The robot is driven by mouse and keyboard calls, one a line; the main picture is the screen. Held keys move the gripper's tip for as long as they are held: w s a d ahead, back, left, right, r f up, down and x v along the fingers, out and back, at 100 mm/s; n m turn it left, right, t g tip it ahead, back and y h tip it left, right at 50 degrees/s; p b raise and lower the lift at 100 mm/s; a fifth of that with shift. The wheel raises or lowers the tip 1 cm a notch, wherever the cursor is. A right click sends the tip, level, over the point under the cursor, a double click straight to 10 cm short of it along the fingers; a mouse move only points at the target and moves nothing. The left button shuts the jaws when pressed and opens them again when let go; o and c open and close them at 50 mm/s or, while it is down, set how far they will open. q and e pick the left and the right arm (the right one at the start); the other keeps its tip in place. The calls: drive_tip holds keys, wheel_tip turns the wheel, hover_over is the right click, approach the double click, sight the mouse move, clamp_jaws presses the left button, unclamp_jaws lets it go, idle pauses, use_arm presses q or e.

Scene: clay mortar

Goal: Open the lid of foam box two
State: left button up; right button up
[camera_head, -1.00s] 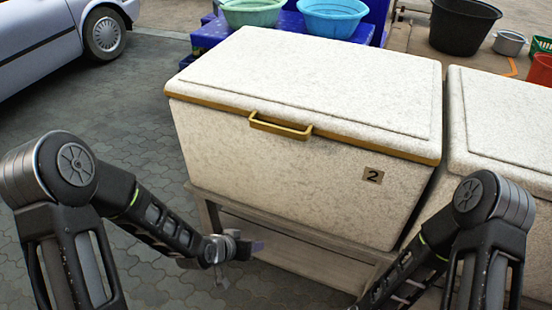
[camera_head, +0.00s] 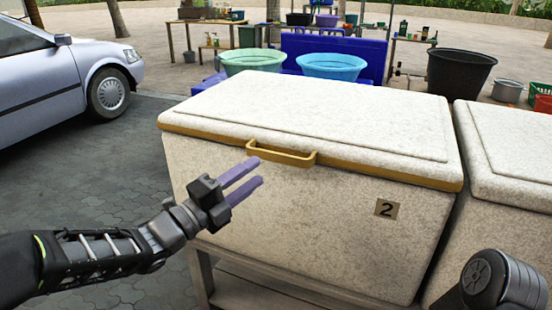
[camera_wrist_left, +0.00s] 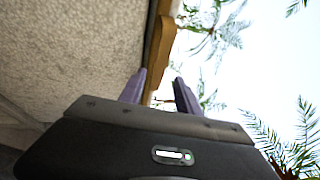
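Foam box two (camera_head: 300,215) is a large speckled white box with a "2" label (camera_head: 386,209) on its front. Its lid (camera_head: 310,115) is shut and has a yellow-brown rim. A yellow-brown handle (camera_head: 282,155) sticks out at the front of the rim. My left gripper (camera_head: 259,171) is open and empty in front of the box, its purple fingers pointing toward the handle from the left. In the left wrist view the handle (camera_wrist_left: 163,45) lies ahead of the fingers (camera_wrist_left: 158,88). I cannot tell whether they touch it. My right gripper is out of view.
A second white foam box (camera_head: 505,150) stands close on the right. A wooden stand (camera_head: 250,290) carries foam box two. Green (camera_head: 252,61) and blue (camera_head: 331,66) basins and a black tub (camera_head: 459,73) are behind. A car (camera_head: 70,75) is at the left.

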sight(273, 160)
use_arm(q)
drive_tip(key=x, duration=0.7)
drive_tip(key=shift+w+d, duration=0.2)
drive_tip(key=shift+w, duration=0.1)
drive_tip(key=shift+c, duration=0.5)
clamp_jaws()
idle(0.7)
